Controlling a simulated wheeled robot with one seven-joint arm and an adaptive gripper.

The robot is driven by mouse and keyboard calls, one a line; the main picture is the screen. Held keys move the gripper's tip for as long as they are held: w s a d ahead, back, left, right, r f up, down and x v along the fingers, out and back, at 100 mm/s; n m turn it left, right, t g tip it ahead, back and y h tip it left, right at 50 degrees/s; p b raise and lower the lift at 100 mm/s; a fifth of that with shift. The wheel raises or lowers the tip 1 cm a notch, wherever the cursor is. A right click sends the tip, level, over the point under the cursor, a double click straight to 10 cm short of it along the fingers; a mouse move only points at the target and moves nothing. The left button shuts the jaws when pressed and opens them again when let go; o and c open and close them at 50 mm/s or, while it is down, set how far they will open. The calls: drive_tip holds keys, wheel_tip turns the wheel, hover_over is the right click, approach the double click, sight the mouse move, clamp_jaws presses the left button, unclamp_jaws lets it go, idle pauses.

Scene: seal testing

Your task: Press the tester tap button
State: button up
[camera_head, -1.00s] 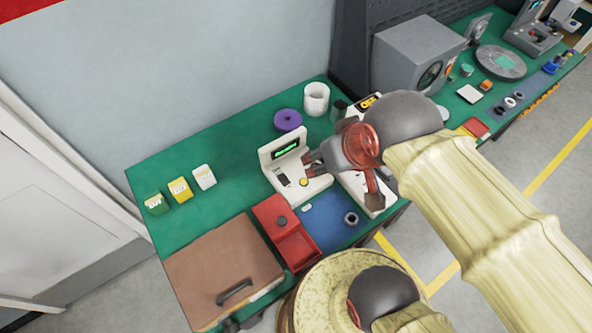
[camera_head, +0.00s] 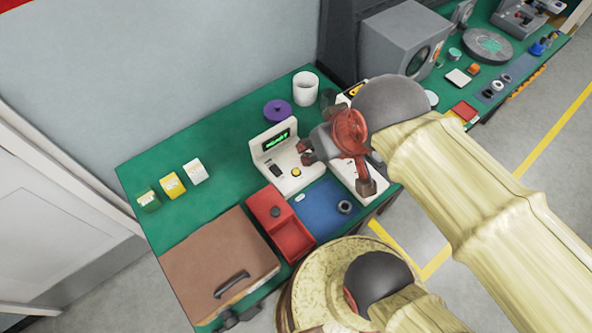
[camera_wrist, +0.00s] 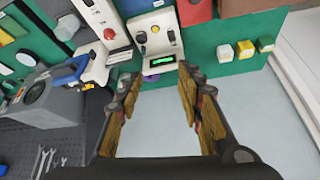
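The tester is a white device (camera_head: 286,183) with an upright panel and a lit green display (camera_head: 277,142). A round yellow button (camera_head: 296,172) sits on its base beside a dark part. In the wrist view the tester (camera_wrist: 157,48) is upside down beyond my fingers, with its green display (camera_wrist: 163,61) and yellow button (camera_wrist: 155,29) visible. My gripper (camera_head: 305,152) is over the right side of the tester, close to the button in the picture. In the wrist view my gripper (camera_wrist: 157,75) has its two fingers apart with nothing between them. I see no contact with the button.
A second white device (camera_wrist: 98,45) with a red button stands beside the tester, partly behind my arm in the head view. A red tray (camera_head: 281,226), blue mat (camera_head: 320,212) and purple spool (camera_head: 277,110) are close by.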

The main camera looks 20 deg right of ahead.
clamp_jaws()
idle(1.5)
